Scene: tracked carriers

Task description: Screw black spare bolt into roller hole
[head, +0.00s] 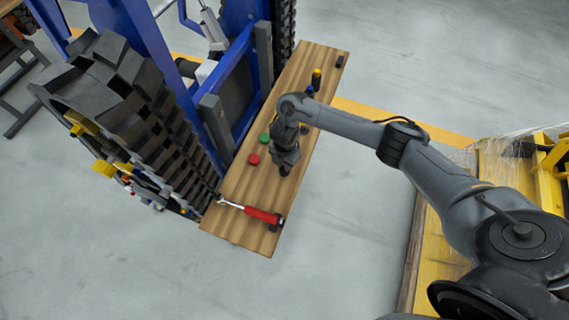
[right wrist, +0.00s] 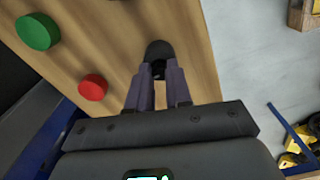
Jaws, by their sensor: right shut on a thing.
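My right gripper (head: 285,168) is over the wooden board, beside the red disc. In the right wrist view its two fingers (right wrist: 159,80) are shut on a black, round-headed piece, which looks like the black bolt (right wrist: 158,50). It is low over the board; I cannot tell whether the bolt touches the wood. The tracked carrier (head: 120,95) stands at the left in the head view, with yellow parts (head: 103,168) on the outer side of its track. I cannot make out a roller hole. My left gripper is in neither view.
The board also holds a red disc (head: 254,159), a green disc (head: 264,138), a red-handled wrench (head: 262,215), a yellow-and-black piece (head: 316,79) and a small black piece (head: 339,62). A blue frame (head: 240,75) borders the board. A wrapped yellow load (head: 480,160) stands right.

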